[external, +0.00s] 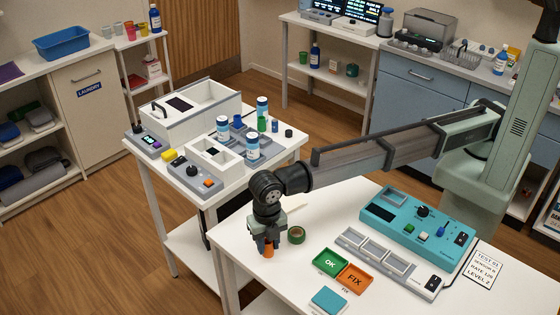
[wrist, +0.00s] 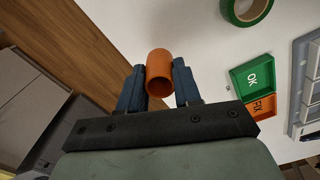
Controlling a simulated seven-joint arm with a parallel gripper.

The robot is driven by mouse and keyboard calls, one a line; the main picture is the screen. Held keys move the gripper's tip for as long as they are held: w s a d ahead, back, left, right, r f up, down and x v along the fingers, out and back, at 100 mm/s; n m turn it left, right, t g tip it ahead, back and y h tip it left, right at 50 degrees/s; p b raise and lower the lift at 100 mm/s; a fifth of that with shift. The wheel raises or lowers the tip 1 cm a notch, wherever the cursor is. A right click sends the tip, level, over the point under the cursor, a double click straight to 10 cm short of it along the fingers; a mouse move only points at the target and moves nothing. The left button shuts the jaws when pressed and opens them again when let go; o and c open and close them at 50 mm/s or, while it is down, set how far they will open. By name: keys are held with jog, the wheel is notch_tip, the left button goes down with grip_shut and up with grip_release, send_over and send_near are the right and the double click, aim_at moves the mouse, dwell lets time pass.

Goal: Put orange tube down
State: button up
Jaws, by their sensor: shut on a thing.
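The orange tube (wrist: 159,72) is between the two blue fingers of my gripper (wrist: 158,90) in the wrist view, with its open end towards the camera. My gripper is shut on it. In the external view my gripper (external: 267,243) points down over the left part of the white table (external: 300,205), and the orange tube (external: 267,250) shows below the fingers, roughly upright. It is at or just above the tabletop; I cannot tell whether it touches.
A green tape roll (external: 296,235) lies close to the right of the tube. A green OK tray (external: 330,262) and an orange FIX tray (external: 354,279) lie further right, by a teal block (external: 328,299). A teal test device (external: 418,220) stands behind. The table's left edge is near.

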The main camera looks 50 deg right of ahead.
aim_at(268, 251)
jog(key=shift+f, duration=1.75)
jog(key=shift+f, duration=0.1)
jog(key=o, duration=1)
notch_tip(268, 251, up, 12)
jog(key=shift+r, duration=0.15)
